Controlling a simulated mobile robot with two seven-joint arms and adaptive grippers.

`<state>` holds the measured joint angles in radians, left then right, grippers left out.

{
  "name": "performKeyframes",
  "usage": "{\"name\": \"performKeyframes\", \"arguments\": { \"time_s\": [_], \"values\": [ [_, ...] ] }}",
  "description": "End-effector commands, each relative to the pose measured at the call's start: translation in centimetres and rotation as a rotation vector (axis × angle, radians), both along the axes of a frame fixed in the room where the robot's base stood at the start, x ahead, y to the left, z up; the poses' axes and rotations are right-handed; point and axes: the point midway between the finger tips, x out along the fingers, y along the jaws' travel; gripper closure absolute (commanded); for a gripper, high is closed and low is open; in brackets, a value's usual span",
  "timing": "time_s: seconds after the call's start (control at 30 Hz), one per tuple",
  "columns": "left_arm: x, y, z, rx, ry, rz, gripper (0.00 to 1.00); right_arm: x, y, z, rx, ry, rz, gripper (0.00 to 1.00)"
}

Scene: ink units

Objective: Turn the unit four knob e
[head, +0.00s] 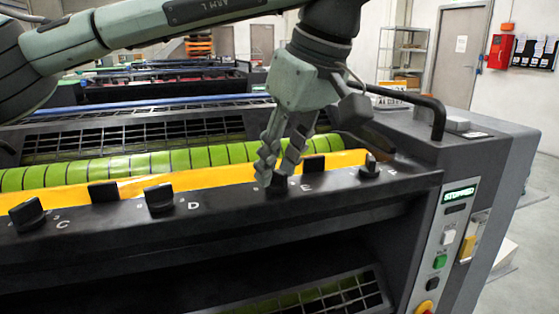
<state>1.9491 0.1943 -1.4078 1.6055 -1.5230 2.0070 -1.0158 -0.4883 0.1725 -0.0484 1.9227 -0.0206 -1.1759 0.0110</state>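Knob E (278,187) is a dark knob on the black front rail of the ink unit, just left of the white letter E. My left gripper (277,176) reaches down over it from above, its two grey-green fingers around the knob's top. The fingers hide most of the knob, so its angle and whether both fingers press on it cannot be told. My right gripper is not in view.
Knob C (27,214) and knob D (159,198) stand along the rail to the left, with another knob (371,167) to the right. Behind are a yellow strip (130,187) and a green roller (120,168). A control panel (440,245) reading STOPPED and a raised black handle (432,112) are at right.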

Motion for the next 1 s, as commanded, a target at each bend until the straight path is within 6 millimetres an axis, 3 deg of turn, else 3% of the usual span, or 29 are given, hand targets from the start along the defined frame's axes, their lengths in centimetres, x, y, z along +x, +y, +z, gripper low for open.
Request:
{"name": "performKeyframes", "arguments": {
  "time_s": [0.2, 0.33, 0.7, 1.0],
  "values": [
    [0.0, 0.0, 0.1, 0.000, 0.000, -0.001, 0.70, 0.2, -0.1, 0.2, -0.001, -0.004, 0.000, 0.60],
    [-0.3, -0.3, 1.1, 0.001, -0.003, -0.002, 0.70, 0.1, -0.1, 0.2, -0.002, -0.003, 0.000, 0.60],
    [-2.4, -2.3, 8.1, 0.001, -0.005, 0.001, 0.70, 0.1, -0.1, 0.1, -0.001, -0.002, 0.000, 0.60],
    [-3.3, -3.1, 11.0, 0.001, -0.001, 0.000, 0.70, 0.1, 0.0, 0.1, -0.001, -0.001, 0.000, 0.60]
  ]
}}
